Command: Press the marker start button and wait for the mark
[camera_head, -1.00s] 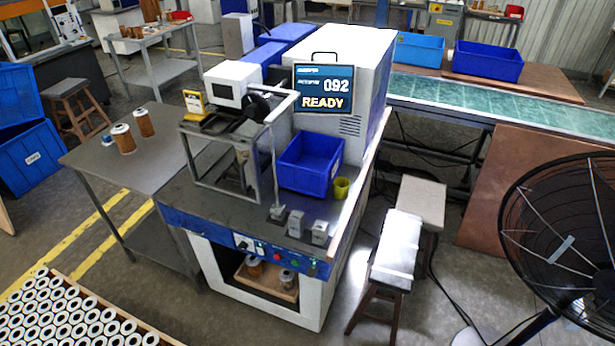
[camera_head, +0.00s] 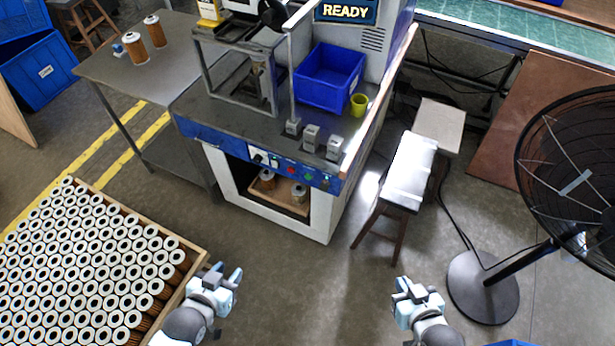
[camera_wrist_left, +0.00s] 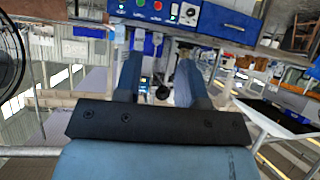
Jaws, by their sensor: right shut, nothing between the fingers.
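The marker machine's blue front panel (camera_head: 215,139) carries a white switch plate (camera_head: 258,155), a red button (camera_head: 291,170) and a green button (camera_head: 307,176). The panel also shows in the left wrist view, with a green button (camera_wrist_left: 141,4) and a red button (camera_wrist_left: 158,6) at the top. The display (camera_head: 346,11) reads READY, its top cut off. My left gripper (camera_head: 230,271) is open and empty, low in front of the machine and apart from the panel. In the left wrist view its fingers (camera_wrist_left: 158,75) stand apart. My right gripper (camera_head: 402,286) is shut and empty, further right.
A crate of filter cartridges (camera_head: 185,246) lies left of my left gripper. A stool with a white box (camera_head: 410,165) stands right of the machine. A black fan (camera_head: 484,285) stands at the right. Floor between my grippers is clear. A blue bin (camera_head: 330,92) sits on the machine's table.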

